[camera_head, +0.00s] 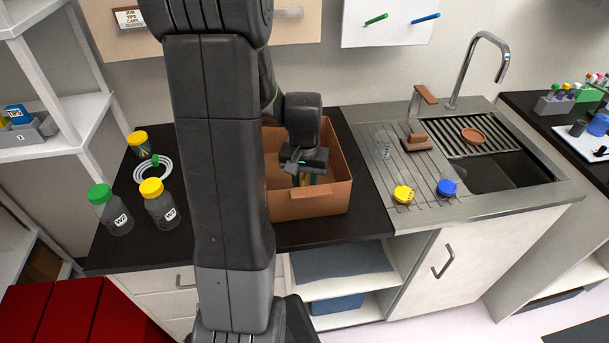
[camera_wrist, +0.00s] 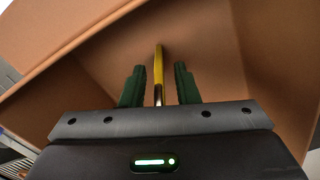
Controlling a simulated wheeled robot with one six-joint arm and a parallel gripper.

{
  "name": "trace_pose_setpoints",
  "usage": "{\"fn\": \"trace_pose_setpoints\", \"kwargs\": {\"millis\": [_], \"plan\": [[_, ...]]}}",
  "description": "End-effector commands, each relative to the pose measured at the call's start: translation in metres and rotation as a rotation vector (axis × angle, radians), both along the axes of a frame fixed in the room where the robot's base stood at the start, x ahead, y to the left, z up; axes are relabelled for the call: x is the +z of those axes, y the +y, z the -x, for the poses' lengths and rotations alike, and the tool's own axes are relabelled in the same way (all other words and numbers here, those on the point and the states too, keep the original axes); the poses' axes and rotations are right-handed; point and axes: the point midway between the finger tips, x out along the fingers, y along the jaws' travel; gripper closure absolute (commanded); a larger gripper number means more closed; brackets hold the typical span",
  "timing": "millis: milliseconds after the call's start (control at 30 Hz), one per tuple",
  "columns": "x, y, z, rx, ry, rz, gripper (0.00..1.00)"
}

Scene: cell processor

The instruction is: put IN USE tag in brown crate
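The brown crate (camera_head: 318,203) stands on the dark counter, partly hidden behind my arm. Its inner walls fill most of the wrist view (camera_wrist: 210,45). My gripper (camera_wrist: 158,84) points down inside the crate; it also shows in the head view (camera_head: 305,180). Its green fingers are apart. A thin yellow piece, seen edge-on, likely the IN USE tag (camera_wrist: 158,65), lies between the fingers with a visible gap on each side. Its lettering does not show. I cannot tell whether it rests on the crate floor.
Left of my arm stand a green-capped bottle (camera_head: 115,215), a yellow-capped bottle (camera_head: 161,208) and a white coil (camera_head: 154,170). Bare counter separates crate and drainboard.

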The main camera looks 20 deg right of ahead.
Motion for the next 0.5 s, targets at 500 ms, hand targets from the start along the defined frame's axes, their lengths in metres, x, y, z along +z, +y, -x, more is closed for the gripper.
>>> {"fn": "trace_pose_setpoints", "kwargs": {"millis": [500], "plan": [[0.089, 0.000, -0.001, 0.000, -0.005, 0.002, 0.72]]}}
